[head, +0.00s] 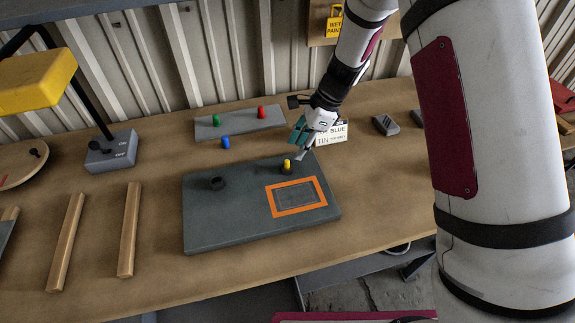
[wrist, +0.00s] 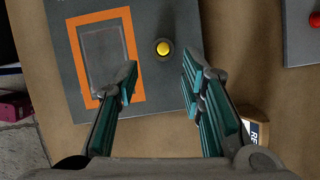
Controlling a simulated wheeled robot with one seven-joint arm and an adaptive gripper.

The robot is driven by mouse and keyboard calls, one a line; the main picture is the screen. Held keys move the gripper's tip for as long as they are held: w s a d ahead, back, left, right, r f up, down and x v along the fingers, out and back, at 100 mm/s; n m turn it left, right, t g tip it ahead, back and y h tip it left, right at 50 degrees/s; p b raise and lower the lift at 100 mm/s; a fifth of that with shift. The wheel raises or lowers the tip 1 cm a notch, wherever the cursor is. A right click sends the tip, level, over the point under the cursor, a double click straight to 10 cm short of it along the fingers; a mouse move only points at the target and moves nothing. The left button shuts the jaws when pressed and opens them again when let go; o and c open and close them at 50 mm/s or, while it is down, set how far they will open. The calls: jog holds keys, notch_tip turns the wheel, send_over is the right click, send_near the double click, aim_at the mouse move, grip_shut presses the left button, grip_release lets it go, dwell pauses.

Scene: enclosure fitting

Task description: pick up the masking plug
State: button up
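A small yellow plug (head: 287,163), which appears to be the masking plug, stands in a dark ring on the grey panel (head: 205,232). The wrist view shows the yellow plug (wrist: 163,47) from above, beside the orange-bordered rectangle (wrist: 138,55). My gripper (head: 301,153) is just above and right of the plug in the head view. In the wrist view my gripper (wrist: 159,68) is open and empty, fingers spread wide. The plug shows slightly beyond the fingertips and between their lines; no contact shows.
A second dark ring (head: 217,183) stands on the panel's left. Behind, a grey strip (head: 238,125) holds a green plug (head: 216,120) and a red plug (head: 262,112). A blue plug (head: 225,142) is before it. A lettered box (head: 334,132) stands close behind my gripper.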

aim_at(287, 161)
jog(key=shift+p+x, duration=0.7)
jog(key=shift+x, duration=2.45)
jog(key=shift+w+a, duration=0.15)
jog(key=shift+w, duration=0.05)
jog(key=shift+c, duration=0.2)
grip_shut()
